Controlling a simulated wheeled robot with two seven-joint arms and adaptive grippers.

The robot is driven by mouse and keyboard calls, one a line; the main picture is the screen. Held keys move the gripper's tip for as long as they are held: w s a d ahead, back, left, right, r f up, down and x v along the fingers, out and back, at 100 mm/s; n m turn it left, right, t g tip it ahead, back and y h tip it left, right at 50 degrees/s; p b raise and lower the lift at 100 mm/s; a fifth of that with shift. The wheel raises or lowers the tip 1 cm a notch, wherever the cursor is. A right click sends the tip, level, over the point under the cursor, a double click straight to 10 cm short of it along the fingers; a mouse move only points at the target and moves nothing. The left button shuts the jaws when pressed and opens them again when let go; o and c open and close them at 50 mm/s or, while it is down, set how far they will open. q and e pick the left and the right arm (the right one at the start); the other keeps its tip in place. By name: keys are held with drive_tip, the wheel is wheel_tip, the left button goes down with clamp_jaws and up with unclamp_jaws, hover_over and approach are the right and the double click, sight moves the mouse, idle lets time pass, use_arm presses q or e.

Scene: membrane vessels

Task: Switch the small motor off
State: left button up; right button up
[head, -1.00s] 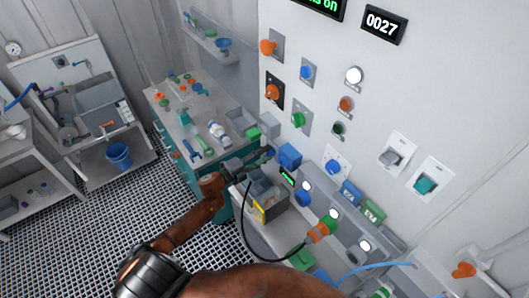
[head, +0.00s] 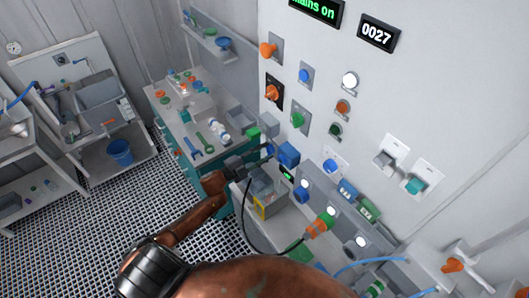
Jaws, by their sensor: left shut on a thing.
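A blue box-shaped unit (head: 289,154), which looks like the small motor, sits by the wall panel right of the workbench. A small dark blue part (head: 270,150) projects from its left side. My left gripper (head: 265,153) reaches it from the left, with its fingers shut at that part. The contact is small in the picture, and the fingers hide some of it. A small display with green text (head: 287,173) is just below the blue unit. My right gripper is not in view.
A grey box with a yellow label (head: 262,204) and a black cable (head: 246,232) lie close below my left arm. An orange-green connector (head: 320,226) is to the right. The wall panel carries orange (head: 274,91), green and blue knobs. Tools lie on the workbench (head: 180,112).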

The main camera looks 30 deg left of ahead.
use_arm(q)
drive_tip(key=shift+f, duration=0.1)
drive_tip(key=o, duration=1.2)
drive_tip(key=shift+c, duration=0.2)
drive_tip(key=shift+s, duration=0.1)
drive_tip(key=v, duration=1.2)
